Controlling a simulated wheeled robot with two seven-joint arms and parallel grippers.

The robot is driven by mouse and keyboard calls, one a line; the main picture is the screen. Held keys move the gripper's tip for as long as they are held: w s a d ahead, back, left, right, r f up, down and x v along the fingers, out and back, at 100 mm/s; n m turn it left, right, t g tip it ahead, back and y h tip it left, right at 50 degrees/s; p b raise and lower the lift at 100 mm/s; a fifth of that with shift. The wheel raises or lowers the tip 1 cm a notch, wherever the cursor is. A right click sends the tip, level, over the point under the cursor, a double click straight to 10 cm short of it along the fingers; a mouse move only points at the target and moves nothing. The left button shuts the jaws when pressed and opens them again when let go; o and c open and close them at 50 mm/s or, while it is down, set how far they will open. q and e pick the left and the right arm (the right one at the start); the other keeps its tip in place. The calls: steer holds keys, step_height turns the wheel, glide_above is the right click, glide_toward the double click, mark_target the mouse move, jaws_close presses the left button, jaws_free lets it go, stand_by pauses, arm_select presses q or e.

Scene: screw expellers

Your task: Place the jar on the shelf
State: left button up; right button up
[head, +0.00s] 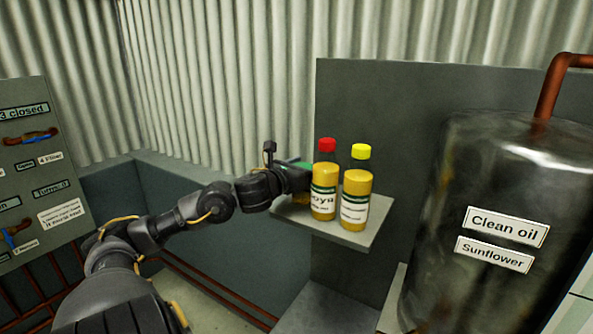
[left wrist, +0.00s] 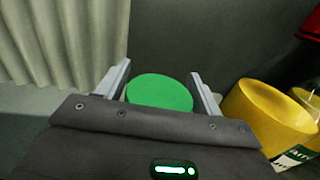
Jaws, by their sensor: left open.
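A jar with a green lid (left wrist: 160,93) is between the two fingers of my left gripper (left wrist: 158,76) in the left wrist view. The fingers are open, one on each side of the lid. In the head view the left gripper (head: 298,179) is at the left end of a small grey shelf (head: 362,240), and it hides most of this jar; a bit of the green lid shows behind it. A yellow jar with a red cap (head: 324,190) and one with a yellow cap (head: 355,198) stand upright on the shelf, just right of the gripper. My right gripper is not in view.
A large dark tank (head: 480,190) labelled "Clean oil" and "Sunflower" stands at the right, with a copper pipe (head: 550,90) on top. A grey panel (head: 400,110) rises behind the shelf. A control board (head: 38,160) with handles is at the left. The shelf's front right corner is bare.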

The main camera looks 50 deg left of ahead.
arm_select(q)
steer(key=shift+s+f, duration=0.1)
steer(key=shift+s, duration=0.15)
steer(key=s+d+b, duration=0.1)
steer(key=s+d, duration=0.1)
steer(key=s, duration=0.9)
steer(key=shift+s, duration=0.2)
steer(key=shift+d, duration=0.1)
